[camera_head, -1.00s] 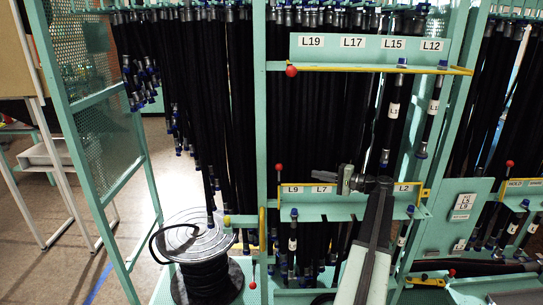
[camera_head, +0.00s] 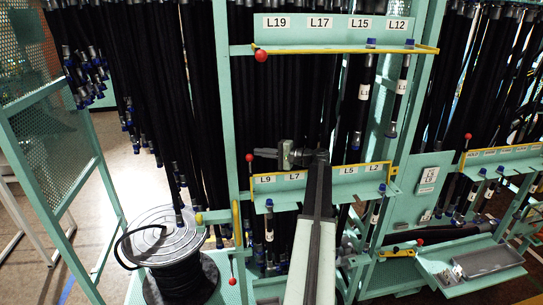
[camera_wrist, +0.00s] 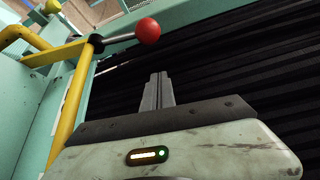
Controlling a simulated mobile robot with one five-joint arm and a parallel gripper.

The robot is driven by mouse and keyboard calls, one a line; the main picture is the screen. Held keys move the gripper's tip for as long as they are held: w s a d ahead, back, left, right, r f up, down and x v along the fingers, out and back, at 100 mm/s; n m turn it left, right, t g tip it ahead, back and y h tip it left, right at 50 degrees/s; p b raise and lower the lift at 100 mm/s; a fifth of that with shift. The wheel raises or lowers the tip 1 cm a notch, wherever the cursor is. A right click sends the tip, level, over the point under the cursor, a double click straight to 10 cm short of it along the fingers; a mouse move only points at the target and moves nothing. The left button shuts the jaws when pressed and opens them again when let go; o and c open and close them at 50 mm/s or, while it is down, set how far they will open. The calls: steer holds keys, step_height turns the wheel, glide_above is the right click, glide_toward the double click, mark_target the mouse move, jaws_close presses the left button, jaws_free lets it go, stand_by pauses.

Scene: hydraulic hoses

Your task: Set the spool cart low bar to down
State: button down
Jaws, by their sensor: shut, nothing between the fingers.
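My gripper (camera_head: 257,153) is shut and empty, in front of the low L9–L2 shelf (camera_head: 290,199), pointing left. In the wrist view its two fingers (camera_wrist: 159,78) are together. A lever with a red ball knob (camera_head: 249,158) stands upright at the left end of this shelf, close to the fingertips. The wrist view shows the red ball (camera_wrist: 148,30) on a metal rod beside yellow bars (camera_wrist: 71,107), just beyond the fingers. I see no clear contact. The hose spool (camera_head: 172,249) stands at lower left. The pictures do not label which bar is the low bar.
A second red knob (camera_head: 261,56) is on the upper L19–L12 shelf (camera_head: 330,28). Black hoses (camera_head: 206,100) hang densely behind. A grey tray (camera_head: 486,259) is at lower right. Floor shows at left.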

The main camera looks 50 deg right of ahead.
steer(key=a, duration=0.3)
steer(key=shift+s+a+r+p, duration=0.2)
steer(key=shift+s+a+p, duration=0.1)
steer(key=shift+s+a, duration=0.1)
